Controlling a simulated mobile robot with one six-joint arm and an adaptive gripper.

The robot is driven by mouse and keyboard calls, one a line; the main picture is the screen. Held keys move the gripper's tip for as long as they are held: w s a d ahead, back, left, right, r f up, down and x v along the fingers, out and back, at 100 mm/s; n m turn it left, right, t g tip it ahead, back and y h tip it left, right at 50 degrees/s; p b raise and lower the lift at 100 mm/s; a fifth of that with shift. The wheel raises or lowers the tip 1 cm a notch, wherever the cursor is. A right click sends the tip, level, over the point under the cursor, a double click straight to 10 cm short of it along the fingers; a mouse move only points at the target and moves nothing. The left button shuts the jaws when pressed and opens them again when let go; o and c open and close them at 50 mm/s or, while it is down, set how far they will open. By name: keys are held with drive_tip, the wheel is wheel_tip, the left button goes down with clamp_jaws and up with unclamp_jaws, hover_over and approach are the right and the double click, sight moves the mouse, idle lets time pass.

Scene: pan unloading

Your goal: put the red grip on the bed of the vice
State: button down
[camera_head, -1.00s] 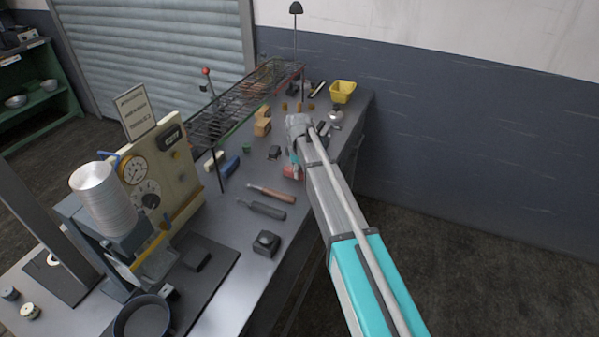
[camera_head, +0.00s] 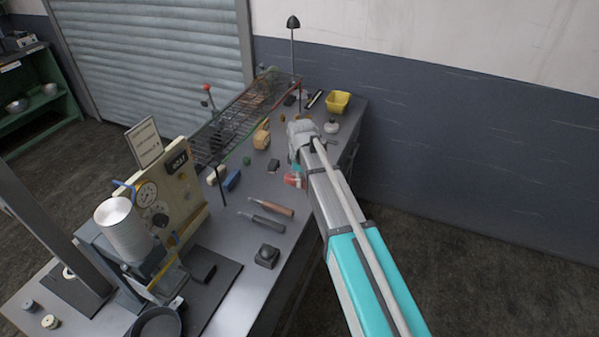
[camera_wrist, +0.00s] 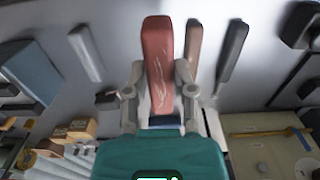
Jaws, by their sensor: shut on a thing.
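The red grip (camera_wrist: 158,60) is a long, flat, worn red piece. My gripper (camera_wrist: 158,92) is shut on it, with one finger on each side, and its far end stands out beyond the fingers. In the head view a small part of the red grip (camera_head: 293,180) shows beside my wrist, above the bench; the arm hides most of my gripper there. I cannot tell the height of the grip above the bench. I cannot make out the vice or its bed for certain in either view.
The grey bench (camera_head: 225,290) carries a brown-handled tool (camera_head: 271,205), a dark tool (camera_head: 262,221), a dark block (camera_head: 267,256), a blue item (camera_head: 232,180) and wooden blocks (camera_head: 261,138). A beige gauge panel (camera_head: 165,195) stands left. A yellow bin (camera_head: 338,102) is at the far end.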

drive_tip(key=s+d+r+p, duration=0.2)
drive_tip(key=s+r, duration=0.1)
drive_tip(key=s, duration=0.4)
idle(0.5)
wheel_tip(320, 180, down, 3)
drive_tip(key=b, duration=0.3)
drive_tip(key=shift+w, duration=0.1)
idle(0.5)
